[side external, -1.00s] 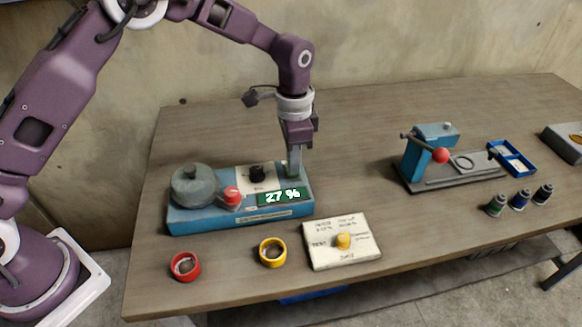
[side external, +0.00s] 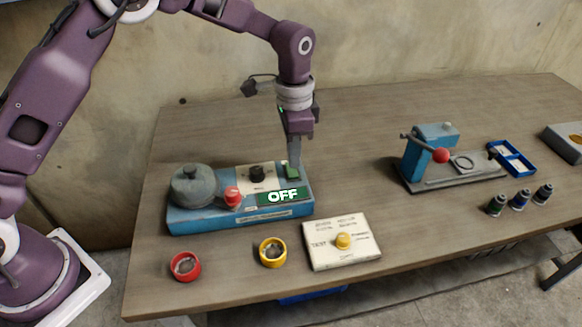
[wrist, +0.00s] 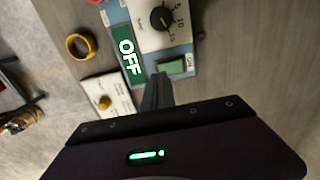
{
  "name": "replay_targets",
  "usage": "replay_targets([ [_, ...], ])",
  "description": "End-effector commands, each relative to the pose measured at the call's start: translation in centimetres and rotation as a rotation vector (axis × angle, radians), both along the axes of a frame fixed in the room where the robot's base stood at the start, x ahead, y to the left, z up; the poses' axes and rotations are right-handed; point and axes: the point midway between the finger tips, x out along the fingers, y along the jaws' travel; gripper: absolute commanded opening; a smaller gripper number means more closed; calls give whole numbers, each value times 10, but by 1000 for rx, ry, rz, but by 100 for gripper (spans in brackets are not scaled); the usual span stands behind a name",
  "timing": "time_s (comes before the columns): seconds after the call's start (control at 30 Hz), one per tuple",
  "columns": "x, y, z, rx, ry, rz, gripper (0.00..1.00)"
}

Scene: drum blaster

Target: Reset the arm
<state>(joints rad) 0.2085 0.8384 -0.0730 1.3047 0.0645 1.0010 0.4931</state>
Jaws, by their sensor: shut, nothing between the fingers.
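My gripper (side external: 294,166) is shut and empty. It points down at the right end of the blue drum machine (side external: 190,222), close to a green button (side external: 292,172). In the wrist view the shut fingers (wrist: 160,80) end beside the green button (wrist: 172,67); I cannot tell whether they touch it. The machine's green display (side external: 283,196) reads OFF, as it also does in the wrist view (wrist: 127,57). A grey lidded drum (side external: 193,187), a red knob (side external: 232,195) and a black dial (side external: 257,173) are on the machine.
A red ring (side external: 185,266), a yellow ring (side external: 272,252) and a white panel with a yellow knob (side external: 343,241) lie in front. At right are a blue lever device (side external: 428,158), a blue tray (side external: 512,157) and small bottles (side external: 520,199).

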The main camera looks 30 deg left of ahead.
Motion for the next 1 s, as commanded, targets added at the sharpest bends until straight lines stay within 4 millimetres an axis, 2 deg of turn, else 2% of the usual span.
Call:
replay_targets([
  [0.2,0,0,24,-1,-2,0,0],
  [0.53,-1,1,30,-1,-4,4,0],
  [0.57,-3,3,35,-1,-10,12,0],
  [0.63,-12,12,61,-5,-40,49,0],
  [0.73,-45,35,119,-17,-112,154,0],
  [0.8,-80,54,156,-31,-168,246,0],
  [0.87,-115,69,181,-47,-219,328,0],
  [0.9,-141,79,194,-59,-252,385,0],
  [0.97,-180,91,205,-83,-302,470,0],
  [1.0,-206,98,208,-98,-333,524,0],
])
